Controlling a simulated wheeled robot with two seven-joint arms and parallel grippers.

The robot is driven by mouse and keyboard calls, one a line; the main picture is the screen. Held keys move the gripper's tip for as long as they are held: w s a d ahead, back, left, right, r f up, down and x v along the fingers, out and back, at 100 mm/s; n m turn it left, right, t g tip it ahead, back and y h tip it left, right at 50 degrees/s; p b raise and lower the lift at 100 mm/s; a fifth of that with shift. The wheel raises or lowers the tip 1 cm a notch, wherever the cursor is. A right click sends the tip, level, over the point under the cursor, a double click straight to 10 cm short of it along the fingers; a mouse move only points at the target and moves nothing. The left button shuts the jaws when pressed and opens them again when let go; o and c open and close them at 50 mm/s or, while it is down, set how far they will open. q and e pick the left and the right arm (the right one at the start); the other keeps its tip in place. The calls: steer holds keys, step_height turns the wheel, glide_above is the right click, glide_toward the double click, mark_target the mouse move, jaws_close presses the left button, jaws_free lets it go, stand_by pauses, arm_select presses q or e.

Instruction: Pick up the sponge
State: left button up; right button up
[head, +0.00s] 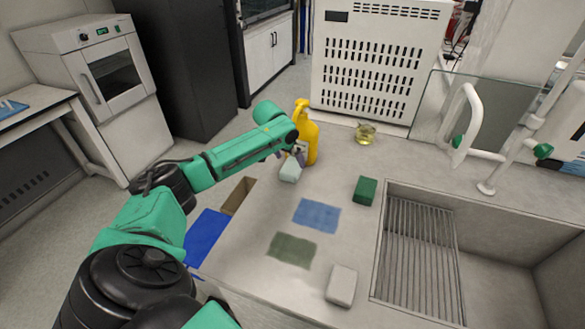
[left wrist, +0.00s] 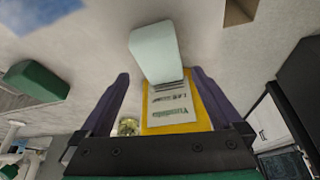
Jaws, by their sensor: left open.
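Several block-shaped pieces could be the sponge, and I cannot tell which one it is. A pale mint block (head: 290,169) stands on the counter in front of my left gripper (head: 299,153). In the left wrist view the pale block (left wrist: 155,52) is just beyond the open purple fingertips (left wrist: 160,76), its near end lined up between them. The jaws hold nothing. A dark green block (head: 365,190) lies near the sink and also shows in the left wrist view (left wrist: 37,81). A whitish block (head: 341,285) lies at the counter's front. My right gripper is out of view.
A yellow spray bottle (head: 309,137) stands right behind the left gripper; its label (left wrist: 177,108) shows between the fingers. A glass vessel (head: 366,133) stands behind. A blue cloth (head: 317,215) and green cloth (head: 292,250) lie flat. The sink (head: 423,245) is at right.

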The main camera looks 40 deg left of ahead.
mark_target(292, 166)
arm_select(q)
steer(key=x, duration=0.4)
steer(key=shift+f, duration=0.25)
steer(key=c, duration=1.2)
steer(key=shift+s+r, duration=0.3)
steer(key=shift+c, duration=0.2)
step_height(292, 166, up, 7)
steer(key=shift+d+f+b, duration=0.1)
steer(key=shift+f+b, duration=0.05)
steer(key=shift+b, duration=0.75)
steer(key=s+d+b, duration=0.2)
steer(key=s, duration=0.4)
steer(key=s+d+b, duration=0.2)
steer(key=s, duration=0.4)
steer(key=s+d+b, duration=0.2)
steer(key=s, duration=0.4)
steer(key=shift+s+d+f, duration=0.1)
steer(key=shift+s+d, duration=0.1)
